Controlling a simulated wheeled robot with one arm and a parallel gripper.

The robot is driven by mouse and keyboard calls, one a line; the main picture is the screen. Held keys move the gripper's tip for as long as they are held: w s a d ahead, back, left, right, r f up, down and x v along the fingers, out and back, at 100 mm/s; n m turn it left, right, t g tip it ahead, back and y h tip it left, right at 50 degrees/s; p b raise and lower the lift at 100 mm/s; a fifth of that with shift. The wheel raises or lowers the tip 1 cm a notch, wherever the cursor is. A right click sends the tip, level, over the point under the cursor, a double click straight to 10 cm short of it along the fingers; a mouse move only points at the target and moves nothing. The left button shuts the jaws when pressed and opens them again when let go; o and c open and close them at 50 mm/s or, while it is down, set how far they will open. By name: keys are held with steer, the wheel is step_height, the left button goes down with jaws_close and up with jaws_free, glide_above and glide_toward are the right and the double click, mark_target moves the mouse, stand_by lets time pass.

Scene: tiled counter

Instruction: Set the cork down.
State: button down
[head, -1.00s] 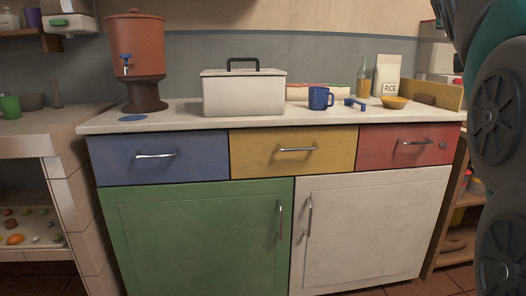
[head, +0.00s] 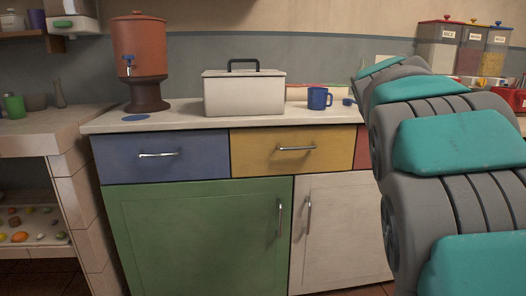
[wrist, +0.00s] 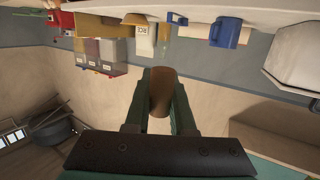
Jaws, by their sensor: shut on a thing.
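The cork (wrist: 161,85), a brown cylinder, is between the two fingers of my gripper (wrist: 160,108) in the wrist view. The gripper is shut on it. The wrist view is upside down, with the counter edge along its top, and the cork appears clear of any surface. In the head view my arm fills the right foreground; the gripper and the cork cannot be seen there.
The counter (head: 185,118) holds a clay dispenser (head: 139,55), a white lidded box (head: 244,93) and a blue mug (head: 319,97). Counter shows bare left of the box. My arm hides the counter's right end.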

steer(key=w+a+f+n+y, duration=0.15)
steer(key=a+f, duration=0.35)
steer(key=f, duration=0.6)
steer(key=w+a+f+n+t+y, duration=0.1)
steer(key=w+a+f+y, duration=0.2)
steer(key=f, duration=0.7)
steer(key=w+a+f+n+y, duration=0.1)
steer(key=w+a+f+n, duration=0.15)
steer(key=a+f, duration=0.6)
steer(key=s+d+f+m+h, duration=0.3)
steer(key=s+f+m+h, duration=0.1)
steer(key=s, duration=0.6)
steer(key=shift+s+d+f+g+p, duration=0.2)
steer(key=shift+s+f+g+p, duration=0.15)
steer(key=shift+f+g+p, duration=0.05)
steer(key=shift+h, duration=0.25)
